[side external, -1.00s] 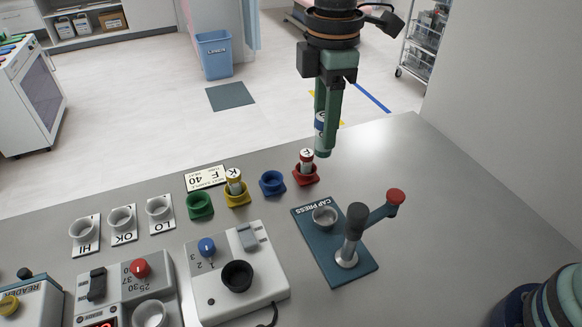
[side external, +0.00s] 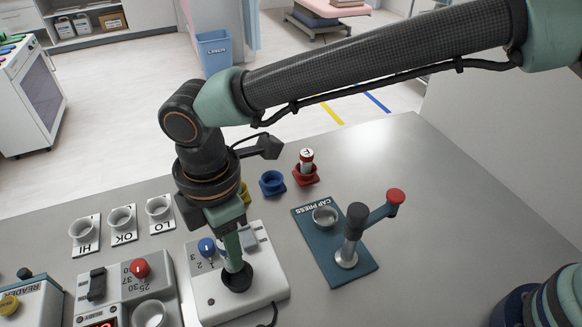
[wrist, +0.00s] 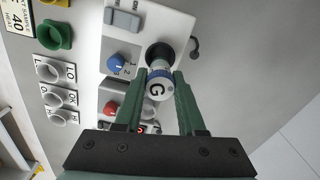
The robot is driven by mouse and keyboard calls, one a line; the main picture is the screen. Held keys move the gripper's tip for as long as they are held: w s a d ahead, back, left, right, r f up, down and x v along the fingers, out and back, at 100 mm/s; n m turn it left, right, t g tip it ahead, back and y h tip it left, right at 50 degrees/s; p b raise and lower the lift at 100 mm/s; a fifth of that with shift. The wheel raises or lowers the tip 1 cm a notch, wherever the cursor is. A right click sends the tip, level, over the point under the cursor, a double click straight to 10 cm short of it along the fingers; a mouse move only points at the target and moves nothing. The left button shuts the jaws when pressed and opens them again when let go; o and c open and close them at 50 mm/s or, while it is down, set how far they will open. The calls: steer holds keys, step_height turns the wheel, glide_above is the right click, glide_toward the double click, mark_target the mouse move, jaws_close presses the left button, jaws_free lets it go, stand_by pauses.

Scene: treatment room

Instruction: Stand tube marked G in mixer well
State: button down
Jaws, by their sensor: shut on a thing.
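The tube marked G (wrist: 156,89) has a white cap and a blue band. My gripper (wrist: 163,80) is shut on it, with one finger on each side, in the wrist view. The mixer (side external: 262,283) is a white box with a blue knob and a black well (wrist: 160,53). The tube's lower end meets the well's opening in the wrist view; how deep it sits I cannot tell. In the side view my gripper (side external: 236,266) points down at the well (side external: 238,284), and its fingers hide the tube.
A red holder (side external: 305,179) with another tube and an empty blue holder (side external: 272,184) stand behind. The cap press (side external: 333,245) with its red-knobbed lever is to the right. HI, OK and LO cups (side external: 121,218) and a heater block (side external: 128,287) are to the left.

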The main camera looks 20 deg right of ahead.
steer(key=shift+f, duration=1.9)
steer(key=shift+f, duration=0.65)
steer(key=c, duration=0.8)
jaws_free()
steer(key=shift+r, duration=5.6)
